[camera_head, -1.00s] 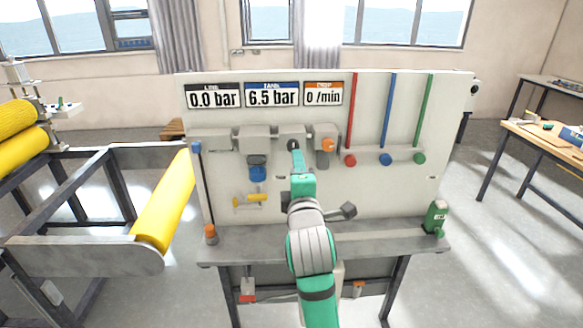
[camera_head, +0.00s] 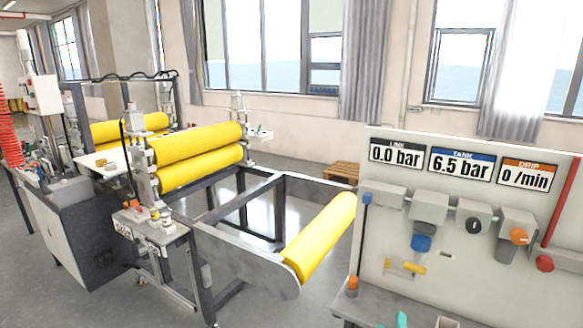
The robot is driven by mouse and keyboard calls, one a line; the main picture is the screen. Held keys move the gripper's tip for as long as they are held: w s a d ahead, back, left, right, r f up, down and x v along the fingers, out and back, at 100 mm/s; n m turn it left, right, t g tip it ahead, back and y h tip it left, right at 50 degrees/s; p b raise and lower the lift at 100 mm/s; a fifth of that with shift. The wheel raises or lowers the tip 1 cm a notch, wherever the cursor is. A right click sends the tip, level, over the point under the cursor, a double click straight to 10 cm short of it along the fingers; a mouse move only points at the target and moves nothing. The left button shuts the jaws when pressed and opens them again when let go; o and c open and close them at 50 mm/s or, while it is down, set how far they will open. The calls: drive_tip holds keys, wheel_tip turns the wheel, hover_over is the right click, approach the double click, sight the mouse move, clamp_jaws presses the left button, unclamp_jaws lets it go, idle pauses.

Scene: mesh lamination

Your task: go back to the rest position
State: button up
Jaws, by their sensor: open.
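Only small teal tips of my gripper (camera_head: 393,321) show at the bottom edge, in front of the panel's shelf. They stand a little apart, and nothing is seen between them. The rest of my gripper and my arm is out of view. The white panel (camera_head: 460,150) stands at the right, cut off by the picture edge. Its displays read LINE 0.0 bar, TANK 6.5 bar and DRIP 0 /min. A black knob (camera_head: 473,226), an orange knob (camera_head: 519,236), a blue part (camera_head: 421,243) and a yellow handle (camera_head: 413,267) sit on it, clear of my gripper.
A machine with yellow rollers (camera_head: 200,155) stands at the left. Its grey frame (camera_head: 245,265) carries a single yellow roller (camera_head: 320,238) close to the panel's left side. A wooden pallet (camera_head: 342,172) lies on the floor behind. Open floor (camera_head: 335,300) shows between frame and panel.

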drive_tip(key=s+a+f+m+y, duration=0.3)
drive_tip(key=s+a+f+m, duration=0.2)
drive_tip(key=s+a+f, duration=1.15)
drive_tip(key=s+a+m+y, duration=0.1)
drive_tip(key=s+a, duration=0.2)
drive_tip(key=s, duration=0.7)
drive_tip(key=s+a+m+y, duration=0.1)
drive_tip(key=s+a+y, duration=0.1)
drive_tip(key=s, duration=0.9)
drive_tip(key=shift+s+a+g, duration=0.2)
drive_tip(key=shift+a+g, duration=0.2)
drive_tip(key=shift+a, duration=0.2)
